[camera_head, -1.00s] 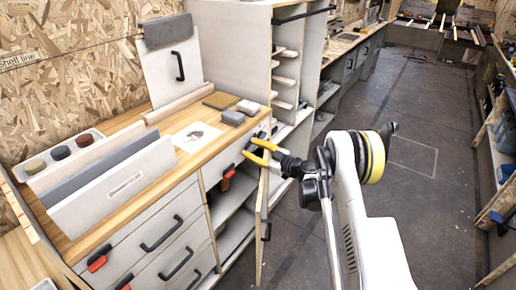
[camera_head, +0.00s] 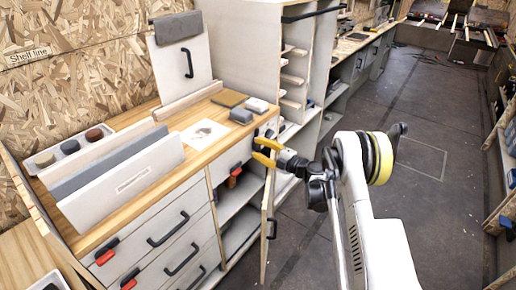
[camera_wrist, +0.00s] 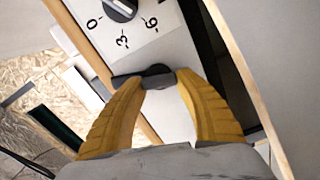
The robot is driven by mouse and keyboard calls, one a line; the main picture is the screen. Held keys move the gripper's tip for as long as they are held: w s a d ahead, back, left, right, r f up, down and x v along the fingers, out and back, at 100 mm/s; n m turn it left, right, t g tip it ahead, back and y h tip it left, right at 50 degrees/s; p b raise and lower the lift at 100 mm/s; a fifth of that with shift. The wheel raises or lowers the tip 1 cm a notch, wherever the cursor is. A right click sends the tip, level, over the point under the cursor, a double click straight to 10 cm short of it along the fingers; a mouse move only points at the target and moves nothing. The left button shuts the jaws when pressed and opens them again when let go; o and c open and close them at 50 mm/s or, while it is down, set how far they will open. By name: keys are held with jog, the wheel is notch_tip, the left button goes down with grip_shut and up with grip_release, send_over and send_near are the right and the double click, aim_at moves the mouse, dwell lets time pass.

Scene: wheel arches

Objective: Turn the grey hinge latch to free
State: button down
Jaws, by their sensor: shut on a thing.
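The grey hinge latch (camera_wrist: 157,72) is a small dark grey piece with a lever reaching left, on a pale panel in the wrist view. The yellow fingertips of my gripper (camera_wrist: 158,82) are shut on it, one on each side. In the head view my gripper (camera_head: 257,149) is at the right end of the wooden-topped cabinet, above an open door. The latch cannot be made out clearly there. A dark dial (camera_wrist: 121,8) with the marks 0, 3 and 6 sits above the latch on the same panel.
The open cabinet door (camera_head: 267,235) stands out below my gripper. The worktop (camera_head: 209,112) holds a tray (camera_head: 50,165), upright boards and several small blocks. Drawers with black handles (camera_head: 168,229) are at the left front. The floor (camera_head: 405,190) to the right is clear.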

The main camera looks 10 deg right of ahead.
jog(key=shift+n, duration=0.9)
jog(key=c, duration=0.8)
grip_release()
jog(key=v, duration=1.2)
jog(key=shift+r, duration=0.1)
